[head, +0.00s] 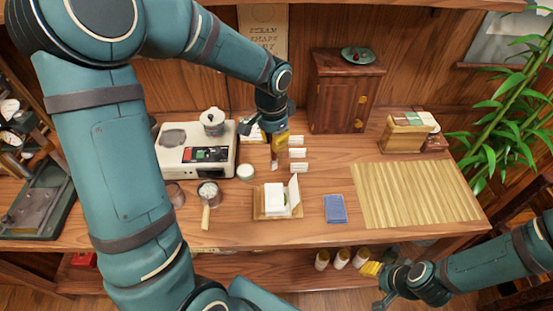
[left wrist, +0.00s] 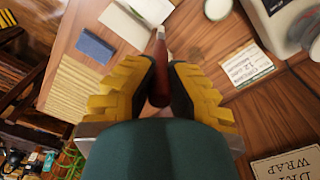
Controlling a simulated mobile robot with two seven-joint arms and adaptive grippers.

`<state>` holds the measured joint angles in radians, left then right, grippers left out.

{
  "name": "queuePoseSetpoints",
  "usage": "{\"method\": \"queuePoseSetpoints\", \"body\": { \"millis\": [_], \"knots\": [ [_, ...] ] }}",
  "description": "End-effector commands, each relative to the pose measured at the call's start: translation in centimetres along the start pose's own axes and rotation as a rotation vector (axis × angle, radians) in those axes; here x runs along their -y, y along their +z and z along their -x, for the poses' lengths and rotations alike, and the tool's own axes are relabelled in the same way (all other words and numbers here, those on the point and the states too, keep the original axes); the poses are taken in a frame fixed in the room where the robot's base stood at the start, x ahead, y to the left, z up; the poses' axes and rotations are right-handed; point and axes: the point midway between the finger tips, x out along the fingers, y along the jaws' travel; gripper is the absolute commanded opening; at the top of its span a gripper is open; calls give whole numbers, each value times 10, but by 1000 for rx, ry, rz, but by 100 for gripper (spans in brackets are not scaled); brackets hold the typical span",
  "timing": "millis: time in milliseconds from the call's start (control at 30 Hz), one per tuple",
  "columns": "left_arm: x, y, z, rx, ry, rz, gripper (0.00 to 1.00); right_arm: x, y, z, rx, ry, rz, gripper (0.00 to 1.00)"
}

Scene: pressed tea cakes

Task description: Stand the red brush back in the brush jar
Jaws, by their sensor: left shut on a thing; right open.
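My left gripper (head: 276,143) is shut on the red brush (head: 274,160) above the middle of the table. The brush hangs below the fingers with its pale end downward. In the left wrist view the brush's dark red handle (left wrist: 159,85) shows between the yellow fingers of the left gripper (left wrist: 160,82). A small pale-topped jar (head: 246,172) stands left of the brush, apart from it. A dark glass-like vessel (head: 174,194) stands further left. I cannot tell which one is the brush jar. My right gripper (head: 371,270) is open and empty in front of the table.
Small white cards (head: 298,153) stand right of the brush. A wooden tray (head: 259,208) with white paper, a blue block (head: 335,209) and a slatted mat (head: 415,195) lie nearer and right. A white appliance (head: 185,157) and a bowl with a wooden handle (head: 207,193) are at left.

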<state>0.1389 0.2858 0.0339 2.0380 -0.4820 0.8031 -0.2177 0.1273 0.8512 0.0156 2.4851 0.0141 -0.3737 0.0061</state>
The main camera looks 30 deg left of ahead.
Motion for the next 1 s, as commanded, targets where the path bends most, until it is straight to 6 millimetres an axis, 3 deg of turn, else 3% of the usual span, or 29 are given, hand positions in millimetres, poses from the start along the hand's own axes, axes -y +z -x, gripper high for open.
{"method": "queuePoseSetpoints", "body": {
  "millis": [567, 733, 1000],
  "knots": [
    [2, -2, 0, 0, -1, 8, 0, 0, 0, 0, 0, 0, 0, 47],
    [23, -22, 0, 1, -6, 98, 0, 1, -1, 4, -2, -2, -1, 47],
    [80, -68, -5, 3, -16, 362, 0, 2, -3, 12, -7, -8, -1, 47]
  ]
}}
